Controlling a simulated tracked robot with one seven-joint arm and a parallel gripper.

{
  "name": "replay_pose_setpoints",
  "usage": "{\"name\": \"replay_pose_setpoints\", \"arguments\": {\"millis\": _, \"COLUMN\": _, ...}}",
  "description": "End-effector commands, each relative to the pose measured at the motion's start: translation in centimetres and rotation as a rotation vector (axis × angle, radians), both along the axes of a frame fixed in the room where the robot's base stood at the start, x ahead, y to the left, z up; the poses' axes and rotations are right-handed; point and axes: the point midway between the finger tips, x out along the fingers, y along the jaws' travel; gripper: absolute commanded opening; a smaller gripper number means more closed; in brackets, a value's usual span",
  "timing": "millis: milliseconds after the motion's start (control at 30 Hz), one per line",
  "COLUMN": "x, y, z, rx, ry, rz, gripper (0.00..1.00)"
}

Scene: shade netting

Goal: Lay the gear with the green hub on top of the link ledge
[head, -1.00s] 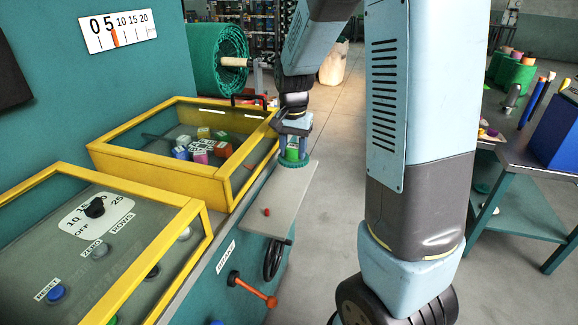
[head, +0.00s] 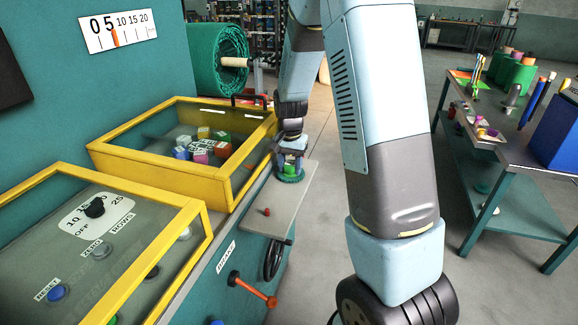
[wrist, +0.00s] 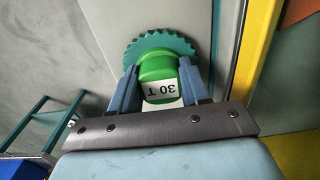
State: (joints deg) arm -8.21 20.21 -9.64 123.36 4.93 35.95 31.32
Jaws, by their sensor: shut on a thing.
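The gear with the green hub shows in the wrist view as a teal toothed disc (wrist: 160,48) with a bright green hub (wrist: 157,68) marked "30 T". My gripper (wrist: 161,84) is shut on the hub, one blue finger on each side. In the head view the gear (head: 289,178) is below my gripper (head: 290,164), over the far part of the grey link ledge (head: 262,212). I cannot tell whether the gear touches the ledge or hangs just above it. My fingers partly hide the hub.
A small red knob (head: 267,211) stands on the ledge's nearer part. Left of the ledge is a yellow-framed bin (head: 230,190) with coloured blocks. A workbench (head: 515,150) stands at the right.

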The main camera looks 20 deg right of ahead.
Motion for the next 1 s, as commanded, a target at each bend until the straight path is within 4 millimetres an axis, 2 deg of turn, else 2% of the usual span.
{"name": "replay_pose_setpoints", "arguments": {"millis": 333, "x": 0.1, "y": 0.0, "z": -0.2, "rx": 0.000, "ry": -0.002, "rz": 0.000, "gripper": 0.00}}
{"name": "replay_pose_setpoints", "arguments": {"millis": 367, "x": 0.0, "y": 0.0, "z": -0.2, "rx": 0.000, "ry": -0.001, "rz": 0.000, "gripper": 0.49}}
{"name": "replay_pose_setpoints", "arguments": {"millis": 600, "x": 0.0, "y": 0.0, "z": -0.2, "rx": 0.000, "ry": -0.001, "rz": 0.000, "gripper": 0.72}}
{"name": "replay_pose_setpoints", "arguments": {"millis": 867, "x": 0.0, "y": 0.0, "z": -0.1, "rx": 0.000, "ry": -0.001, "rz": 0.001, "gripper": 0.72}}
{"name": "replay_pose_setpoints", "arguments": {"millis": 1000, "x": 0.1, "y": 0.1, "z": 1.0, "rx": 0.000, "ry": -0.003, "rz": 0.001, "gripper": 0.72}}
